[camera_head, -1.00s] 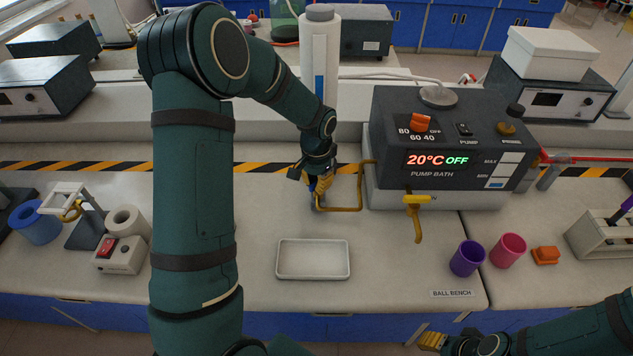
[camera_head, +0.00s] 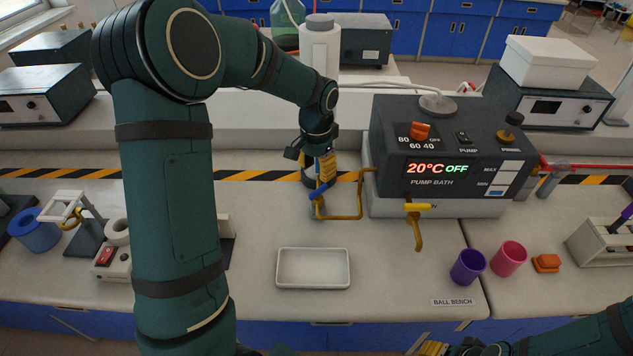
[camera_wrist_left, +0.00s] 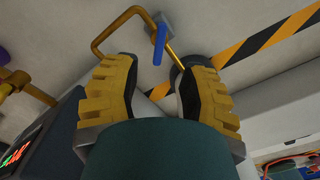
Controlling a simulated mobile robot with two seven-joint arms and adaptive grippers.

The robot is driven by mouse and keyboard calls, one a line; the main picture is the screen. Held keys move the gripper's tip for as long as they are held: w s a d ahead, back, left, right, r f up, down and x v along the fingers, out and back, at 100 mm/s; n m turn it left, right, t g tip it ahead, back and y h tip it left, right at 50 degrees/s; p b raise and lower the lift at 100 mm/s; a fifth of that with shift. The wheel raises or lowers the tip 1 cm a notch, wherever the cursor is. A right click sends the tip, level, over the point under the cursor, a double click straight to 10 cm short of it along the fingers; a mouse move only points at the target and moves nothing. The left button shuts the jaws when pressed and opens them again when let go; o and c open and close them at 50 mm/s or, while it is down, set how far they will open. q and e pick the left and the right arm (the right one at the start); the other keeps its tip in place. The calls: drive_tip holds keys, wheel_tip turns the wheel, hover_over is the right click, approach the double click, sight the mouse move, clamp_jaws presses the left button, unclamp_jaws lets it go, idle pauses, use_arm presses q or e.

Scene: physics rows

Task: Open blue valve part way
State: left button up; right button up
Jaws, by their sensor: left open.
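The blue valve handle (camera_head: 318,191) sits on the ochre pipe (camera_head: 359,196) left of the pump bath (camera_head: 445,150). In the left wrist view the handle (camera_wrist_left: 160,43) is a short lever on a grey valve body, just beyond my fingers. My left gripper (camera_head: 325,172) is above and beside the valve, its yellow fingers pointing down. In the left wrist view the fingers (camera_wrist_left: 160,65) are spread with the handle in line with the gap; contact is not clear. My right gripper (camera_head: 433,347) is cut by the bottom edge, so its jaws are unclear.
A yellow-handled valve (camera_head: 418,208) with a spout is at the bath's front. A white tray (camera_head: 312,268) lies in front of the blue valve. Purple (camera_head: 467,267) and pink (camera_head: 509,255) cups stand to the right. A white-grey bottle (camera_head: 320,48) stands behind my left gripper.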

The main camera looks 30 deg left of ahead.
use_arm(q)
drive_tip(key=shift+r, duration=1.9)
